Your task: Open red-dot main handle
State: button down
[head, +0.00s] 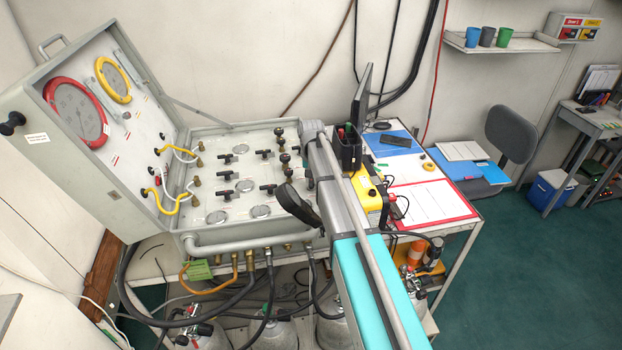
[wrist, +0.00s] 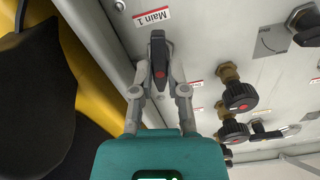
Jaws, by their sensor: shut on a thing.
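The main handle is a black lever (wrist: 158,48) with a red mark on it, in the wrist view at the upper middle. A white label reading "Main 1" (wrist: 152,16) sits just above it. My gripper (wrist: 160,82) is closed around the lever, with one grey finger on each side. The lever points down the picture, toward my gripper's body. In the head view my own arm covers the right part of the open panel case (head: 225,240), so the gripper and this lever cannot be made out there.
Round black knobs with red dots (wrist: 240,96) on brass valves stand to the right of my gripper. A yellow thing (wrist: 85,70) is close on the left. Black handles (head: 227,158) and gauges fill the panel. A table with a red-edged sheet (head: 430,203) lies to the right.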

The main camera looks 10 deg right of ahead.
jog(key=shift+n, duration=1)
jog(key=c, duration=0.6)
grip_release()
jog(key=shift+c, duration=0.2)
